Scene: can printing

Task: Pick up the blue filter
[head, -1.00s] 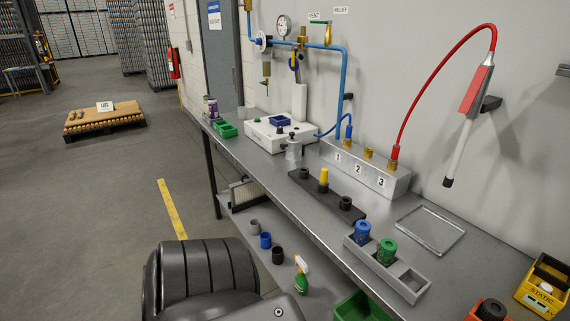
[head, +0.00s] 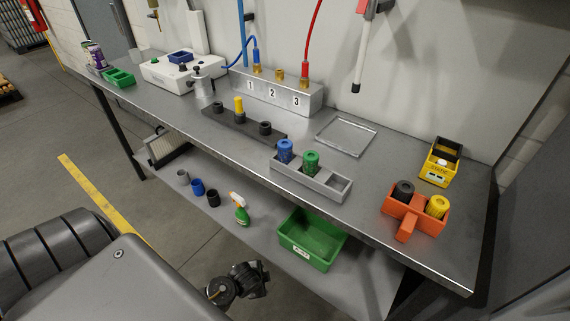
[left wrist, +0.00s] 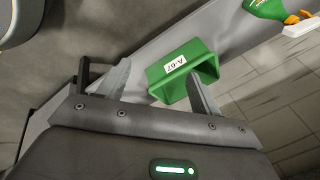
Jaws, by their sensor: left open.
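A ribbed blue filter (head: 285,151) stands upright in the left slot of a grey rack (head: 325,190) on the bench. A similar green filter (head: 311,161) stands beside it, and the rack's right slot is empty. In the left wrist view my left gripper (left wrist: 158,72) is open, with its two fingers spread and nothing between them. Beyond the fingers lies the green bin (left wrist: 172,74) on the lower shelf. The blue filter is not in that view. My right gripper is not seen.
The bin also shows in the head view (head: 300,252). A spray bottle (head: 240,209) and several cups stand on the shelf. An orange holder (head: 400,208) sits at the bench's right, near a yellow box (head: 438,164). A clear tray (head: 345,135) lies behind the rack.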

